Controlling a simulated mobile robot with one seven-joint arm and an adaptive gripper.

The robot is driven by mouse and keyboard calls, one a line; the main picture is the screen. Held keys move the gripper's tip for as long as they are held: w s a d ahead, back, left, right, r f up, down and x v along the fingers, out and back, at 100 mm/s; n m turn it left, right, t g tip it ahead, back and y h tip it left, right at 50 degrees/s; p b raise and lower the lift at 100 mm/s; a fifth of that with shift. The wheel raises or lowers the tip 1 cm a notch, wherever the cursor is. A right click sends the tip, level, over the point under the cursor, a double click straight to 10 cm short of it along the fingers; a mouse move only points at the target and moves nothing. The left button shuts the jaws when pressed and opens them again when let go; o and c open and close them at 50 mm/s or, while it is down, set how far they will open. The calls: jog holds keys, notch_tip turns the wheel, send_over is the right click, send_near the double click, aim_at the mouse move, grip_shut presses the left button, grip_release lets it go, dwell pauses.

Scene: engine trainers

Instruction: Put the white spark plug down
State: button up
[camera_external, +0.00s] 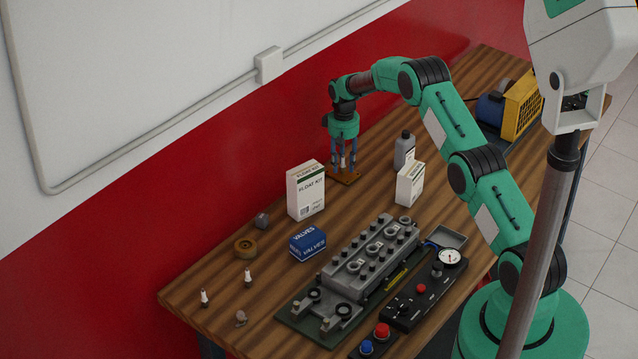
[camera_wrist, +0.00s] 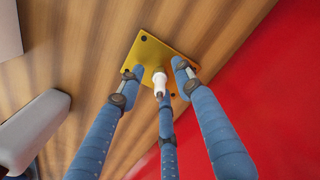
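A white spark plug (camera_wrist: 160,79) stands between the fingers of my gripper (camera_wrist: 157,74), over a small yellow-brown plate (camera_wrist: 150,47). In the wrist view the left and right blue fingertips stand apart from the plug, with gaps on both sides. The third finger lies close in front of it and hides its lower side; I cannot tell if it touches. In the external view my gripper (camera_external: 342,159) points straight down, its fingertips just above the plate (camera_external: 347,178). The plug appears upright on the plate, though its foot is hard to see.
A float kit box (camera_external: 305,190) stands left of my gripper; a smaller white box (camera_external: 410,184) and a grey bottle (camera_external: 404,150) stand right. Two other white plugs (camera_external: 204,298) (camera_external: 248,277) stand at the front left. A red wall (camera_external: 215,150) runs close behind.

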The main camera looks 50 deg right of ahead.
notch_tip(320, 180, up, 12)
jog(key=shift+f, duration=0.1)
dwell(0.5)
dwell(0.5)
